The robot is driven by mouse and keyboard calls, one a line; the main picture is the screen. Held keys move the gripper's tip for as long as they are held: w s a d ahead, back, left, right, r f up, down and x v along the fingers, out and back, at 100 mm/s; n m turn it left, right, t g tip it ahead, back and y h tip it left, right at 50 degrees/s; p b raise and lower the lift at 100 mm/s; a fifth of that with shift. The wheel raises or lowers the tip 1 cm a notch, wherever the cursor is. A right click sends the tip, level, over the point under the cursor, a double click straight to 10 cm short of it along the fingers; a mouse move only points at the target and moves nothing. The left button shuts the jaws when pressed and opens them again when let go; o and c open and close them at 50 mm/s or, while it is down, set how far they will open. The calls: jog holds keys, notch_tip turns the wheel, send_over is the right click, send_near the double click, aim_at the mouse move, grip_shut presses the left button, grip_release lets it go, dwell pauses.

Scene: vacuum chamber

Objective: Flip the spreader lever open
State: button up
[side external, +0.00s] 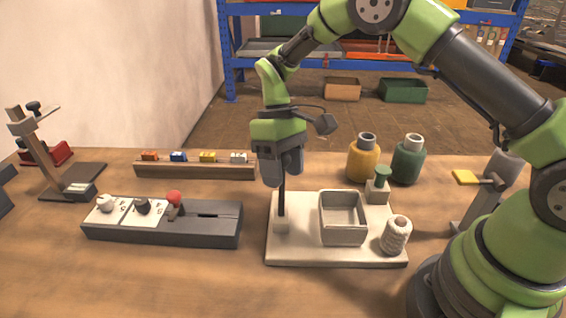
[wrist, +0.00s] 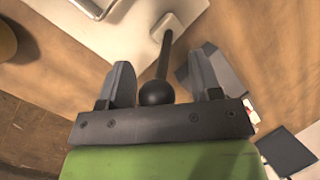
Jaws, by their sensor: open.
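A thin black lever (side external: 282,204) stands roughly upright from a small white block at the left of a pale base plate (side external: 300,256). I take it for the spreader lever. Its round black knob (wrist: 156,92) shows in the wrist view between the two fingers, with its rod running up to the white block. In the side view my gripper (side external: 283,182) points down over the lever and hides the knob. My gripper (wrist: 160,62) is open, with one finger on each side of the lever. Gaps show between the knob and both fingers.
The plate also holds an open square box (side external: 342,236), a thread spool (side external: 396,235) and a green-knobbed post (side external: 378,186). A dark panel with knobs (side external: 218,226) lies left. A rack of small coloured blocks (side external: 195,172) and two bottles (side external: 364,160) stand behind.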

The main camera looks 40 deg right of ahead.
jog(key=v, duration=1)
jog(key=s+d+r+m+t, duration=0.15)
jog(key=s+r+t, duration=0.35)
jog(key=s+r, duration=0.55)
jog(key=s+m+t, duration=0.5)
jog(key=s+t, duration=0.1)
jog(key=s, duration=0.6)
jog(key=shift+s+d+r, duration=0.3)
jog(key=shift+r, duration=0.05)
